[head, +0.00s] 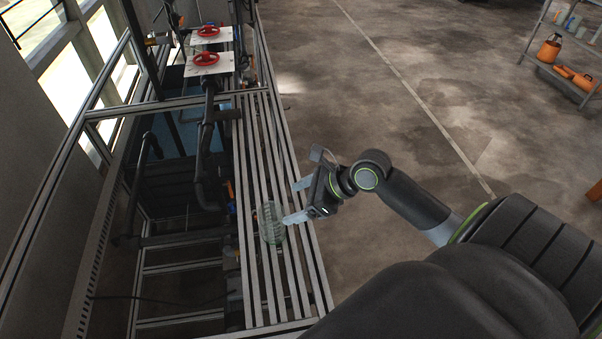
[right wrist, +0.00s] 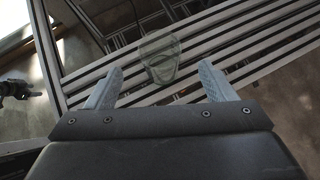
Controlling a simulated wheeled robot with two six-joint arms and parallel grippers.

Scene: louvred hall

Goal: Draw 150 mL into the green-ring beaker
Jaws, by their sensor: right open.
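A clear, greenish beaker (head: 272,222) stands on the slatted metal bench (head: 262,150). It also shows in the right wrist view (right wrist: 160,56), beyond and between the fingertips. I cannot make out a separate green ring on it. My right gripper (head: 289,203) is open and empty, just to the right of the beaker in the head view, with its fingers pointing towards it. In the right wrist view the open fingers (right wrist: 160,68) show no hold on the beaker. Two red handwheels (head: 208,31) (head: 206,58) sit on white plates at the bench's far end. My left gripper is not in view.
Dark pipes (head: 205,150) and a metal frame (head: 140,105) run along the left of the slats, with an open pit below. A shelf (head: 565,65) with orange containers stands far right. The concrete floor (head: 400,80) right of the bench is clear.

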